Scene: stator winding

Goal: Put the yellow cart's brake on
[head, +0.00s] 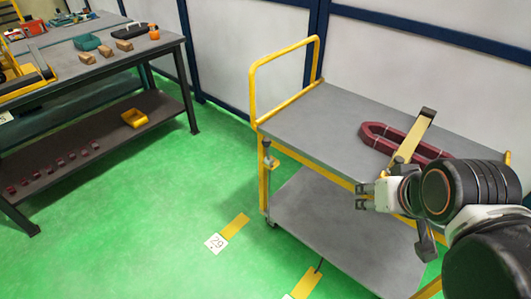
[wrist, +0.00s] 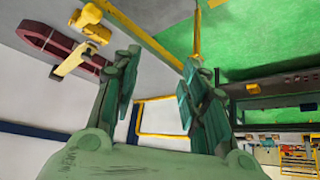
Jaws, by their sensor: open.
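The yellow cart (head: 318,112) stands right of centre in the head view, with a grey top, a lower shelf (head: 318,215) and a yellow push handle (head: 252,88). An upright rod with a grey knob (head: 266,146) and a small yellow bracket (head: 271,163) stands at its near left corner post; it looks like the brake lever. My gripper (head: 360,196) is open and empty, pointing left beside the cart's front edge, well right of the rod and apart from it. The wrist view shows its two spread fingers (wrist: 162,64) with the cart's yellow edge (wrist: 148,38) beyond.
A dark red ring-shaped part (head: 378,134) lies on the cart top, with a yellow, dark-ended piece (head: 414,136) across it in view. A workbench (head: 150,50) with tools stands left. Green floor (head: 165,200) is clear between bench and cart. A wall stands behind the cart.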

